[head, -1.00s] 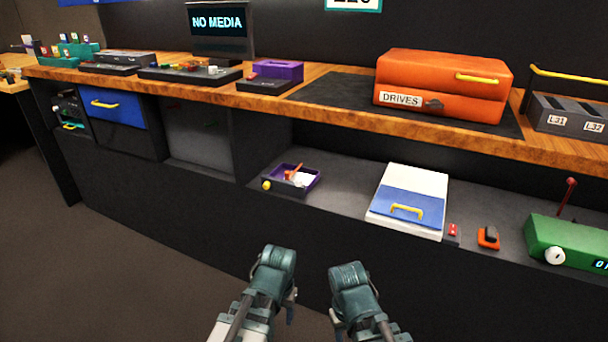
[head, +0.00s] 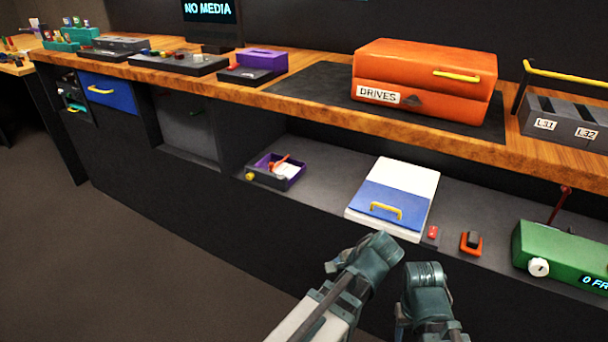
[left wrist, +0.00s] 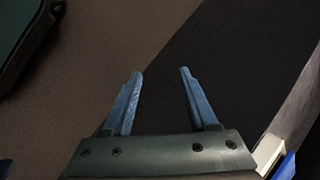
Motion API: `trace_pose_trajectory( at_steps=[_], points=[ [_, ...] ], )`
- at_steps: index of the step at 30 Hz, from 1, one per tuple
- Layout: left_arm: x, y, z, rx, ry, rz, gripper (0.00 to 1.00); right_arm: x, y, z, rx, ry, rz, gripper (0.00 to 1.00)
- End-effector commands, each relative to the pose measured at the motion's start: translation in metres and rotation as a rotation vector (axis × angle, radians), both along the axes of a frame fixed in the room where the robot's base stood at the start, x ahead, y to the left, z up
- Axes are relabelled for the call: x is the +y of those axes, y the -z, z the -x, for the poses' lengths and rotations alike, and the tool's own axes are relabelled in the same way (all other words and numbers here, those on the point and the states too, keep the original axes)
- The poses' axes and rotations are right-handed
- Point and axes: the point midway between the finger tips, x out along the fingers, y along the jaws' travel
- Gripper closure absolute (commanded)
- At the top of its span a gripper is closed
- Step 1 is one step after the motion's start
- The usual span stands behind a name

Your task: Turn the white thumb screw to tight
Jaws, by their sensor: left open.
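A round white knob (head: 539,267) shows on the front of a green box (head: 565,250) at the far right of the lower shelf. I cannot tell whether this knob is the white thumb screw; no other white screw is clear. My left gripper (head: 368,252) is in front of the shelf, well left of the knob. In the left wrist view the left gripper (left wrist: 160,73) has its two blue fingers apart, with nothing between them. My right gripper (head: 425,278) is beside the left one, and its fingers are hidden.
On the lower shelf are a purple tray (head: 292,182), a white and blue box (head: 412,181) and an orange-based switch (head: 471,243). The wooden bench top (head: 310,103) overhangs the shelf. It carries an orange DRIVES case (head: 430,65). Open floor (head: 130,260) lies left.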

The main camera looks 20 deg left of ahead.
Motion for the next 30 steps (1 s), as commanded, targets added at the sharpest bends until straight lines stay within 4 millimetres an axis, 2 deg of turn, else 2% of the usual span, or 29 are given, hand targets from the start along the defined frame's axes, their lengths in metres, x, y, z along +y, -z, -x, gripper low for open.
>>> trace_pose_trajectory(
  at_steps=[5, 11, 14, 18, 24, 30],
  points=[
    [0.033, -0.006, -0.029, 0.019, 0.132, -0.175, 0.41, 0.000, 0.013, 0.000, 0.000, 0.001, 0.000, 0.50],
    [0.075, -0.026, -0.065, 0.091, 0.303, -0.439, 0.41, 0.000, 0.029, 0.000, -0.001, 0.004, -0.001, 0.50],
    [0.099, -0.043, -0.086, 0.171, 0.404, -0.620, 0.41, 0.000, 0.039, 0.000, -0.001, 0.005, -0.001, 0.50],
    [0.131, -0.075, -0.117, 0.353, 0.540, -0.913, 0.41, 0.000, 0.055, 0.000, -0.002, 0.008, -0.001, 0.50],
    [0.151, -0.113, -0.140, 0.587, 0.634, -1.182, 0.41, 0.000, 0.066, 0.000, -0.001, 0.010, -0.002, 0.50],
    [0.154, -0.125, -0.144, 0.661, 0.655, -1.252, 0.41, 0.001, 0.067, 0.000, -0.001, 0.010, -0.002, 0.50]
  ],
)
